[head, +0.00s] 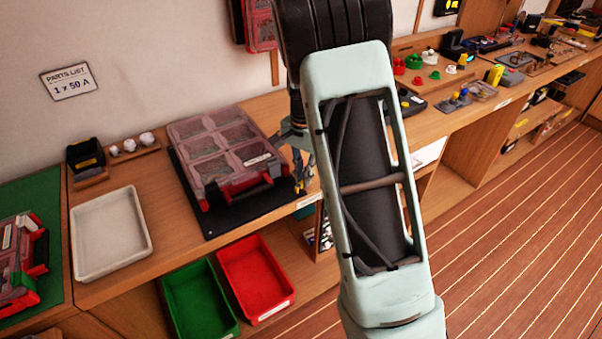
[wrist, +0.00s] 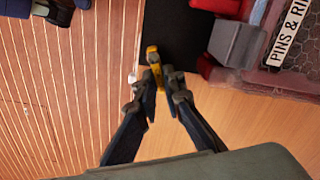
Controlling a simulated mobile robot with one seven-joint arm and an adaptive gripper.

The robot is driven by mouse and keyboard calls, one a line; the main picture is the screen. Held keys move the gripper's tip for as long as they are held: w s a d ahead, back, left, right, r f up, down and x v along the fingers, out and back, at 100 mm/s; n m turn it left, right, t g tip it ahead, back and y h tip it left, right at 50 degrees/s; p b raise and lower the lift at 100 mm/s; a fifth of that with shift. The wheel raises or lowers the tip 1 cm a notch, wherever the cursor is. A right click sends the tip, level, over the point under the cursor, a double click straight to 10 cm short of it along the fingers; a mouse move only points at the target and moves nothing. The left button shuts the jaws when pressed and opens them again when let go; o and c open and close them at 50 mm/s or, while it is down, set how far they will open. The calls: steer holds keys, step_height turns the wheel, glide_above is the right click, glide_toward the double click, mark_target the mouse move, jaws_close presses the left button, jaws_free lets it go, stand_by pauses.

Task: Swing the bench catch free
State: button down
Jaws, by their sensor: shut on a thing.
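The bench catch shows in the wrist view as a small yellow piece (wrist: 153,58) at the edge of a black mat, near the bench's front edge. My gripper (wrist: 160,82) is shut on the yellow catch, its fingertips closed around the near end. In the head view my gripper (head: 303,178) is small and partly hidden behind my own arm, at the right corner of the mat. A clear-lidded parts case (head: 228,150) with red latches lies on the mat, beside the gripper. The catch's pivot is not clear in either view.
The black mat (head: 245,218) lies under the case. A white tray (head: 110,272) stands to the left. Green (head: 200,300) and red (head: 255,278) bins sit below the bench edge. The wooden floor (head: 510,230) at right is clear.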

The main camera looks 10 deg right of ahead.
steer(key=m, duration=0.3)
steer(key=s+m+p, duration=0.1)
steer(key=shift+d+r+m, duration=0.1)
steer(key=shift+d+m, duration=0.2)
stand_by(0.3)
steer(key=c, duration=2)
jaws_free()
steer(key=shift+c, duration=0.2)
step_height(320, 180, up, 12)
